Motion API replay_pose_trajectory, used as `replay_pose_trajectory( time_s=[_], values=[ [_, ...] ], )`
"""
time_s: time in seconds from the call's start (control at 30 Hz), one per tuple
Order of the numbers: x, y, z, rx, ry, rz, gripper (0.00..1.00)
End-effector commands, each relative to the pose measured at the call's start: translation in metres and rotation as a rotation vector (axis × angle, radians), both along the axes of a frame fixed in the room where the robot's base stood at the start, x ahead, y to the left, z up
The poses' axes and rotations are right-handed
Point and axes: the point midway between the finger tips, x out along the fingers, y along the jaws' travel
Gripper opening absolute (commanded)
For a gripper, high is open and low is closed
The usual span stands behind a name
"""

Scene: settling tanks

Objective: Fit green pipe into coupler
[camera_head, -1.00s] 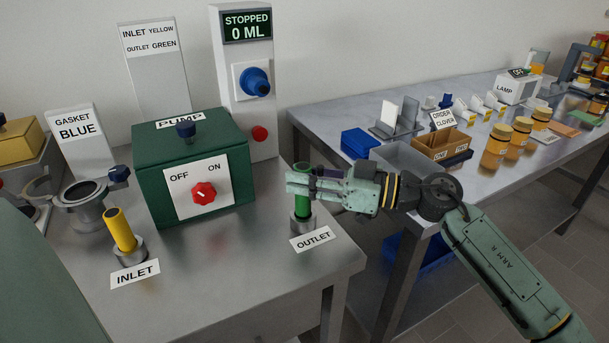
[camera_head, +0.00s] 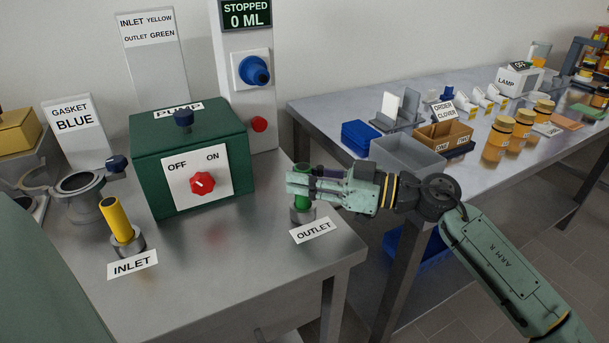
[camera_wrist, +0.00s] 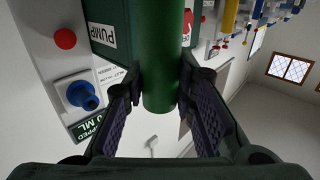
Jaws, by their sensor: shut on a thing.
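The green pipe (camera_head: 301,202) stands about upright at the grey coupler (camera_head: 302,215) behind the OUTLET label (camera_head: 313,230). Its lower end meets the coupler's mouth; how deep it sits inside, I cannot tell. My gripper (camera_head: 305,183) comes in from the right and is shut on the upper part of the pipe. In the wrist view the green pipe (camera_wrist: 161,60) lies between the two dark finger pads, which press it from both sides. The fingers hide part of the pipe in the head view.
A yellow pipe (camera_head: 116,220) leans in the INLET coupler at left. The green pump box (camera_head: 193,165) with a red OFF/ON knob (camera_head: 202,183) stands left of my gripper. A grey bin (camera_head: 405,158) and amber jars (camera_head: 498,141) are on the table to the right.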

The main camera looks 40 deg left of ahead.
Motion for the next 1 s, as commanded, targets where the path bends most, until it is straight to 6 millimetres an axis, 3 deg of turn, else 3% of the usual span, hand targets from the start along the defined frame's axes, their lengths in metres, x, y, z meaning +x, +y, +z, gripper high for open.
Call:
replay_pose_trajectory(
  time_s=[0.3,0.33,0.67,1.0],
  values=[
    [0.0002,-0.0001,-0.0085,0.000,0.000,-0.001,0.00],
    [0.0001,-0.0001,-0.0082,0.001,0.000,-0.001,0.25],
    [0.0001,0.0000,-0.0076,0.000,0.000,0.000,0.47],
    [0.0011,-0.0017,-0.0080,0.000,0.000,-0.001,0.48]
  ],
)
